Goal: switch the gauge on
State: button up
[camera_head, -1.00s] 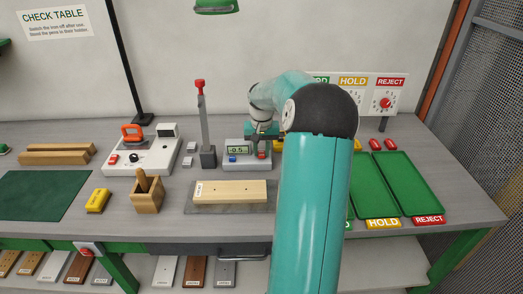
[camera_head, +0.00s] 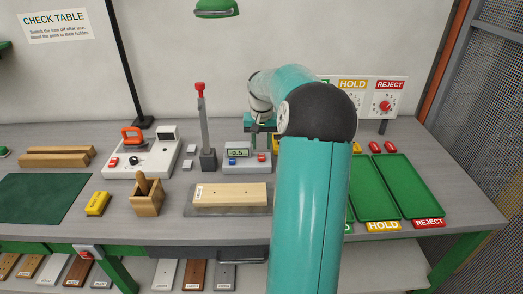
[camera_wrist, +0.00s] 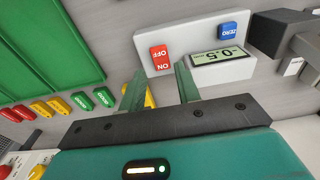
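The gauge (camera_head: 247,166) is a pale grey box behind the light wooden board, with its display lit and reading about -0.5. Its red ON/OFF rocker switch (camera_wrist: 160,57) and blue ZERO button (camera_wrist: 229,30) show in the wrist view, with the display (camera_wrist: 218,57) between and below them. My gripper (camera_wrist: 160,70) is open and empty, its two green fingers apart with the switch in line with the gap. In the head view my gripper (camera_head: 256,142) is above the back of the gauge, apart from it. My arm hides part of the area at right.
A post with a red top (camera_head: 205,130) stands just left of the gauge. The wooden board (camera_head: 232,194) lies in front. Green trays (camera_head: 405,180) and red pieces (camera_head: 376,147) are at right. A soldering station (camera_head: 140,155) and pen holder (camera_head: 147,198) are at left.

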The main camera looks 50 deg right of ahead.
aim_at(261, 158)
notch_tip(261, 158, up, 10)
jog(key=shift+s+a+f, duration=0.2)
jog(key=shift+a, duration=0.05)
dwell(0.5)
jog(key=a+r+n+t+h, duration=0.1)
jog(key=a+r+n, duration=0.15)
jog(key=a, duration=1.05)
jog(key=a+r+n+t, duration=0.1)
jog(key=a+r+n, duration=0.15)
jog(key=a, duration=0.95)
jog(key=s+a+f+n+t, duration=0.1)
jog(key=s+a+f+n, duration=0.1)
jog(key=s+a, duration=0.5)
jog(key=s+a+f+n+t+y, duration=0.1)
jog(key=s+a+f+n+t, duration=0.1)
jog(key=s+a, duration=0.6)
jog(key=a+f, duration=0.1)
jog(key=a, duration=0.2)
jog(key=shift+n+y, duration=0.3)
jog(key=shift+f, duration=0.1)
